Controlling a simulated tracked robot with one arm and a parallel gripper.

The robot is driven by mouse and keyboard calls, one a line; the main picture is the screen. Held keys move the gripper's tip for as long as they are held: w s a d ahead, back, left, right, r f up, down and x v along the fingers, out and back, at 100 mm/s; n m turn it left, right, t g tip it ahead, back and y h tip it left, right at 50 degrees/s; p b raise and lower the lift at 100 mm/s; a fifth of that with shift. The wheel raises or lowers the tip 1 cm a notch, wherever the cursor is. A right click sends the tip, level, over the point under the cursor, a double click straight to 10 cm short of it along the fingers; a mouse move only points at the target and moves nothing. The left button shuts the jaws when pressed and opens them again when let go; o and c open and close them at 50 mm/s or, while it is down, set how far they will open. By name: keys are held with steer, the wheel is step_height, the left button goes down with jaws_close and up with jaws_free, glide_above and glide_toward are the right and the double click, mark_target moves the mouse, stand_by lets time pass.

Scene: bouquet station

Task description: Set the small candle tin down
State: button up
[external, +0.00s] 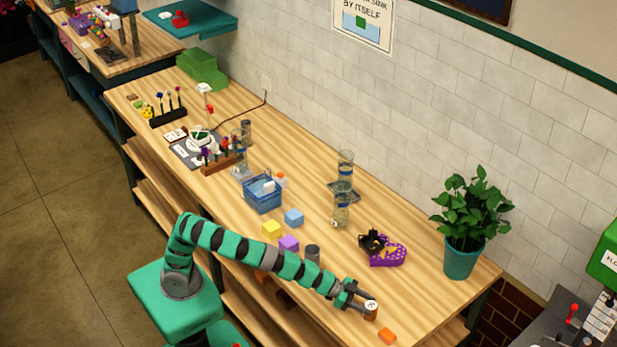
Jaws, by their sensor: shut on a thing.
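My gripper (360,301) is at the end of the green and black arm, near the front right part of the wooden table. It is shut on the small candle tin (371,312), a brownish tin with a white top. The tin looks upright and is at or just above the table top; I cannot tell whether its base touches the wood. The jaws partly hide its left side.
An orange block (387,336) lies close to the tin's lower right. A dark cylinder (312,253), purple block (289,243) and plant pot (461,259) stand around. Bare wood lies right of the gripper.

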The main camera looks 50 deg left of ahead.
steer(key=o, duration=1)
steer(key=shift+f, duration=0.1)
steer(key=shift+o, duration=0.2)
steer(key=shift+r, duration=0.2)
steer(key=p+v, duration=0.2)
steer(key=v, duration=1)
steer(key=shift+f, duration=0.1)
